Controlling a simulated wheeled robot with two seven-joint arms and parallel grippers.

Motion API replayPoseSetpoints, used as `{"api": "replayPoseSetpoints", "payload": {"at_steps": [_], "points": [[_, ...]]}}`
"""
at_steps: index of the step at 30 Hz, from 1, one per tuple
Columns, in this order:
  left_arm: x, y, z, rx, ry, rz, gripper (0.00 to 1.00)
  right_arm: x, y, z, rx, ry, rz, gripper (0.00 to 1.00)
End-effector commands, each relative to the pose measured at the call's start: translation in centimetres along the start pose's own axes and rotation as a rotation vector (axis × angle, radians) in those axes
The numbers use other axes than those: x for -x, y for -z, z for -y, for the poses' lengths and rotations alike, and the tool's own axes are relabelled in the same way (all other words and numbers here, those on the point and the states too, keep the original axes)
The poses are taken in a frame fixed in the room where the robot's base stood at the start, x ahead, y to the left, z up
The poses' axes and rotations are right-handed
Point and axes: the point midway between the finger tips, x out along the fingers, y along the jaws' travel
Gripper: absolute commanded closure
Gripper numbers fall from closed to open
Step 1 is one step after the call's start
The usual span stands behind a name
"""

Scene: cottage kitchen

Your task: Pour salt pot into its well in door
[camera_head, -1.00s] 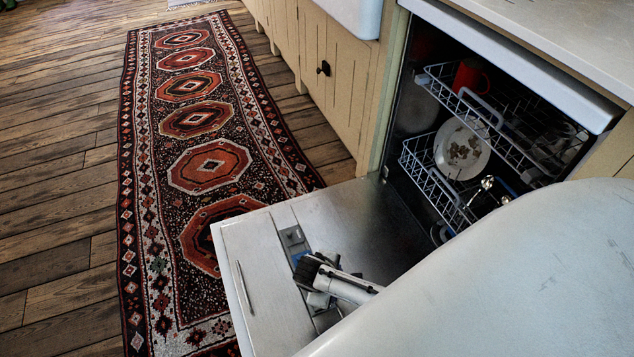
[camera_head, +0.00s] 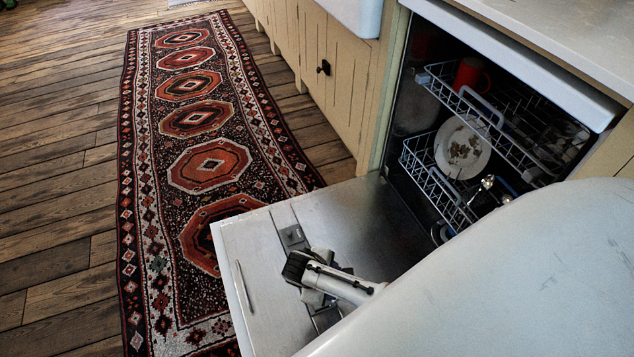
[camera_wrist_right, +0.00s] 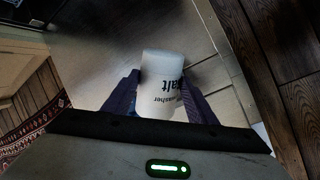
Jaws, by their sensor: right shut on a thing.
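A white salt pot (camera_wrist_right: 162,84) with dark lettering that reads "Salt" shows in the right wrist view, the lettering upside down there. My right gripper (camera_head: 297,267) is shut on it, with a dark finger on each side. In the head view the gripper is over the open dishwasher door (camera_head: 255,260), and the pot is hidden. A grey fitting (camera_head: 292,237) set in the door lies just beyond the gripper. The gripper and arm cover part of the strip, and I cannot make out the well's opening. My left gripper is not in view.
Behind the door, the dishwasher's upper rack (camera_head: 500,120) holds a red mug (camera_head: 472,75). The lower rack (camera_head: 432,185) holds a white plate (camera_head: 462,150). A patterned runner rug (camera_head: 205,165) lies on the floor to the left. My pale body fills the lower right.

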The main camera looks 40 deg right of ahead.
Motion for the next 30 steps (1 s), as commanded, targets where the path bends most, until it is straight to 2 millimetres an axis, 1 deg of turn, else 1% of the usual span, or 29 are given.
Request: {"api": "replayPoseSetpoints", "payload": {"at_steps": [18,25,30], "points": [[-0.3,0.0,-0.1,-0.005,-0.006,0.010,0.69,0.4,0.4,-0.1,0.018,-0.001,0.046,0.72],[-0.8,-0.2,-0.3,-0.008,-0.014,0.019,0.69,0.2,0.6,-0.1,0.024,-0.001,0.063,0.72],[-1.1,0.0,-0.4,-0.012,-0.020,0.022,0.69,0.2,0.7,-0.1,0.028,-0.001,0.074,0.72]]}}
